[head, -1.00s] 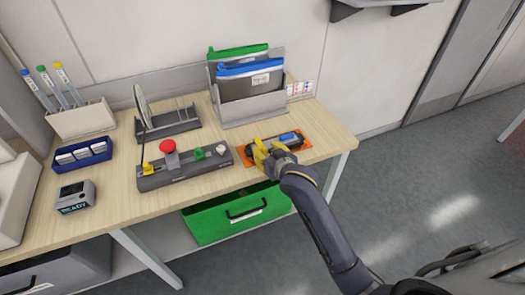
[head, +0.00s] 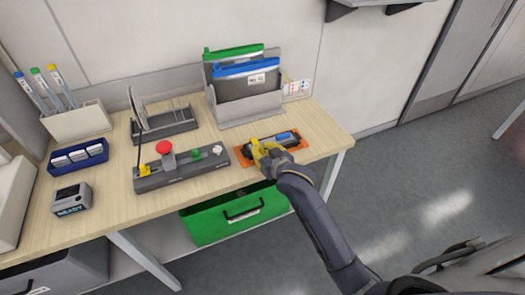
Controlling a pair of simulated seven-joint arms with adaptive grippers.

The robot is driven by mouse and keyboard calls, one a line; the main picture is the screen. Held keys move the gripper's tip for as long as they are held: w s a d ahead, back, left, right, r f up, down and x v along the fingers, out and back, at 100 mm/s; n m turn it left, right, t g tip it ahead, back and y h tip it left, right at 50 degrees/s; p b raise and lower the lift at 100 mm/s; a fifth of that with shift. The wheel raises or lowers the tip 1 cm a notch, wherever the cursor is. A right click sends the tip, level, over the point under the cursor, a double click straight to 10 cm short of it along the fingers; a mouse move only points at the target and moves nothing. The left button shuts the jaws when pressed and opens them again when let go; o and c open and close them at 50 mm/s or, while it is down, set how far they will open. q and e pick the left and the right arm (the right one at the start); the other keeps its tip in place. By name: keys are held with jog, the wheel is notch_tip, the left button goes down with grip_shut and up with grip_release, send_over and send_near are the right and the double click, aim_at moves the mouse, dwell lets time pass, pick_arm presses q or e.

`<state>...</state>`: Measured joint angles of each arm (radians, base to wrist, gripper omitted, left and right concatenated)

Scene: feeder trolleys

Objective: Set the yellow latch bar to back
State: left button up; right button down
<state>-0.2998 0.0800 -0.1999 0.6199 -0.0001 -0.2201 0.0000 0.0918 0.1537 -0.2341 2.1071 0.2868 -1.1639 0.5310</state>
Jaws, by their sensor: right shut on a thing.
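A dark unit with a blue part on its right (head: 284,136) sits on an orange mat (head: 297,152) at the right end of the table. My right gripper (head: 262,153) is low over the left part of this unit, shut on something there. Yellow shows at the fingertips, and I cannot separate the yellow latch bar from the fingers; the bar is mostly hidden, and its setting cannot be read. My left gripper is not in view.
Left of the mat is a grey control box (head: 185,171) with a red button (head: 164,148) and yellow, green and white controls. Behind stands a grey file holder (head: 248,108). A green drawer (head: 212,222) is below the tabletop.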

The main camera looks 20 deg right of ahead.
aim_at(255, 143)
jog(key=shift+w+r, duration=0.1)
dwell(0.6)
jog(key=shift+w+r, duration=0.25)
jog(key=shift+r, duration=0.3)
jog(key=shift+w+a+r, duration=0.15)
jog(key=shift+w+r, duration=0.6)
jog(key=shift+r, duration=0.05)
jog(key=shift+w+a+r, duration=0.15)
jog(key=shift+w+r, duration=0.55)
jog(key=shift+w, duration=0.3)
jog(key=shift+w+r, duration=0.1)
jog(key=shift+w, duration=0.1)
jog(key=shift+w+a+g, duration=0.15)
jog(key=shift+w+g, duration=0.7)
jog(key=shift+g, duration=0.35)
dwell(1.0)
